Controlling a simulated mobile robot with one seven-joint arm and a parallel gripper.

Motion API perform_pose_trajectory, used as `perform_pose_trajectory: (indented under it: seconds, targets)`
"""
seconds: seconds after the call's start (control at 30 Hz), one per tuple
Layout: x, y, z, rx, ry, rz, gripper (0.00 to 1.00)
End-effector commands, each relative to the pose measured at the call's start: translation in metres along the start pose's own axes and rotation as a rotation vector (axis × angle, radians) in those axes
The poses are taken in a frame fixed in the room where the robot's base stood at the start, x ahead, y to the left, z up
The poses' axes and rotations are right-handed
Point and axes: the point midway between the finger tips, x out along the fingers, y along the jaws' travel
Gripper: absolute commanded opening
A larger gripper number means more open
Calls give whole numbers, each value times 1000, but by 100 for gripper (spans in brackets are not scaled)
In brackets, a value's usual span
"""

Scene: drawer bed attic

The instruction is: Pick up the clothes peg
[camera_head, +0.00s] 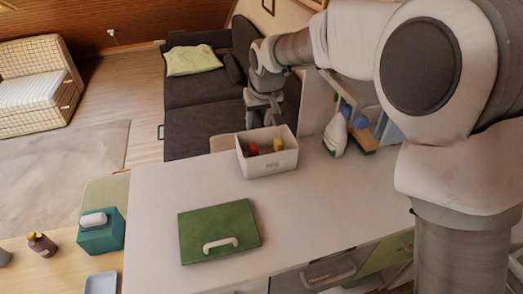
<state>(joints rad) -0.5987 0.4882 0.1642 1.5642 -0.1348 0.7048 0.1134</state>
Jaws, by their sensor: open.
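I cannot make out a clothes peg for certain. A white box (268,164) stands on the white tabletop, with a small red item (253,149) and a small yellow item (278,145) inside. They are too small to identify, and the box walls hide part of the inside. My gripper (263,116) points down above the far rim of the box in the picture. It is open, and I see nothing held in it.
A green case (219,231) with a white handle lies on the white tabletop (160,195). A white spray bottle (336,135) stands to the right of the box. A teal tissue box (101,232) and a brown bottle (42,243) stand at lower left. The tabletop's left part is clear.

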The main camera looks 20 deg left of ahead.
Motion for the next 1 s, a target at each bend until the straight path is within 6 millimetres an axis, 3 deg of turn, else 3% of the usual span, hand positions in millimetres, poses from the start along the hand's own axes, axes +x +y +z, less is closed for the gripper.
perform_pose_trajectory:
  seconds: [0.5, 0.77, 1.0]
  targets:
    - [103, 0, 2, 1, -3, 0, 45]
    - [120, 0, 3, 0, -1, 0, 45]
    - [154, -3, 13, 0, -3, 1, 45]
